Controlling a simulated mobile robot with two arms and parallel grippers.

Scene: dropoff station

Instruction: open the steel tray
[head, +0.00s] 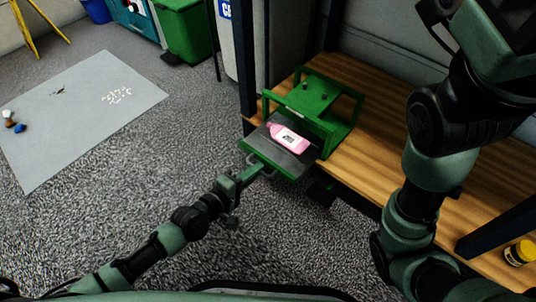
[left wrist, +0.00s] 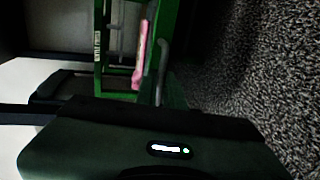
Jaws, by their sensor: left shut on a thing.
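The steel tray (head: 262,138), dark inside with a green front, sticks out toward me from a green frame (head: 318,95) on the wooden bench. A pink bottle with a white label (head: 288,137) lies in the tray; it also shows in the left wrist view (left wrist: 142,55). My left gripper (head: 256,168) is at the tray's front and shut on its handle; the grey handle shows in the left wrist view (left wrist: 163,70). The fingertips are hidden there by the gripper body. My right arm rises at the right; I cannot make out its gripper.
The wooden bench (head: 385,105) runs to the right, with a yellow-lidded jar (head: 520,253) at its far right. A dark post (head: 246,60) stands left of the frame. The carpet before the tray is open. A grey mat (head: 75,110) lies at the left.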

